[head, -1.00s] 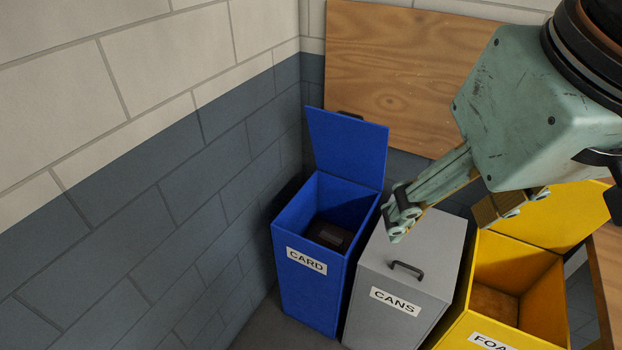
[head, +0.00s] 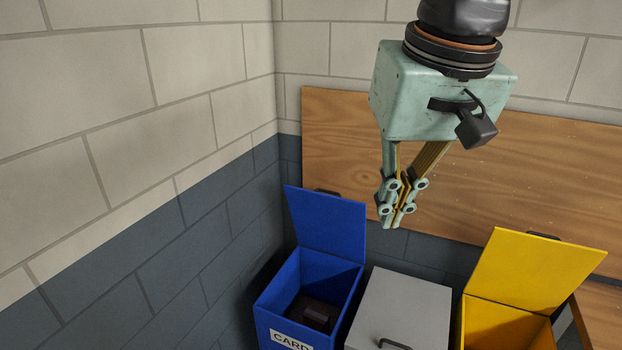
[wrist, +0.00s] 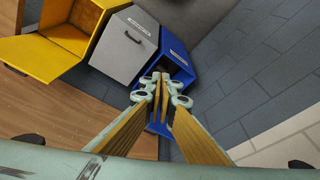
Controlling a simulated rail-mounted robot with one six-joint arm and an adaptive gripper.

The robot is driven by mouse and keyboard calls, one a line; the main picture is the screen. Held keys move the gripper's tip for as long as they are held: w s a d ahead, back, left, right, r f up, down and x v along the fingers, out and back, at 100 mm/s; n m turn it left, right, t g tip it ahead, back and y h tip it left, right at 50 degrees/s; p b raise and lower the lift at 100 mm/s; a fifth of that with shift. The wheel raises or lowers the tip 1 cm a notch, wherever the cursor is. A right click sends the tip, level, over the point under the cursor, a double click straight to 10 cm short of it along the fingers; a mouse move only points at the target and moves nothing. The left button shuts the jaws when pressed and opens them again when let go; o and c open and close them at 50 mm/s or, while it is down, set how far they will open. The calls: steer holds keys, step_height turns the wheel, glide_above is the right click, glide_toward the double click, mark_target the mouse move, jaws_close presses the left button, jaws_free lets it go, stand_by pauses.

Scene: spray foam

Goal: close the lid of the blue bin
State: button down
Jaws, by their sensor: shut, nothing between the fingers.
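The blue bin (head: 272,308), labelled CARD, stands at the left with its blue lid (head: 328,226) raised and open at the back. A dark object (head: 312,313) lies inside it. In the wrist view the blue bin (wrist: 181,60) is partly hidden behind my fingers. My gripper (head: 392,224) is shut and empty, pointing down. In the head view it appears to the right of the raised lid, apart from it in the picture. In the wrist view my gripper (wrist: 161,78) overlaps the bin.
A grey bin (head: 405,305) with its lid shut stands beside the blue bin. A yellow bin (head: 500,325) with its lid (head: 535,272) raised stands farther right. A wooden board (head: 540,165) is behind the bins. Block walls (head: 215,215) close off the left and back.

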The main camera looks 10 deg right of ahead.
steer(key=w+d+r+m+g+p, duration=0.1)
steer(key=w+d+m+p, duration=0.15)
steer(key=w, duration=1.05)
steer(key=w+d+r+m+p, duration=0.1)
steer(key=w+p, duration=0.2)
steer(key=w, duration=1.1)
steer(key=w+d+f+m+p, duration=0.1)
steer(key=w+f+p, duration=0.1)
steer(key=w+f, duration=0.3)
steer(key=w+d+f+g+p, duration=0.1)
steer(key=w+f, duration=0.4)
steer(key=w, duration=0.6)
steer(key=w+d+f+m+p, duration=0.1)
steer(key=w+d+f+p, duration=0.2)
steer(key=w+f, duration=0.2)
steer(key=w, duration=0.3)
steer(key=shift+w+m+g, duration=0.2)
steer(key=shift+m+g, duration=0.15)
steer(key=shift+g, duration=0.05)
steer(key=shift+f, duration=0.2)
step_height(320, 180, down, 10)
steer(key=shift+r+p, duration=0.1)
steer(key=shift+p, duration=0.45)
steer(key=shift+s+a+f+p, duration=0.15)
steer(key=shift+s+a+f, duration=0.1)
steer(key=shift+s+a, duration=0.4)
steer(key=shift+s+a+f+p, duration=0.2)
steer(key=shift+s+a, duration=0.25)
steer(key=shift+s, duration=0.3)
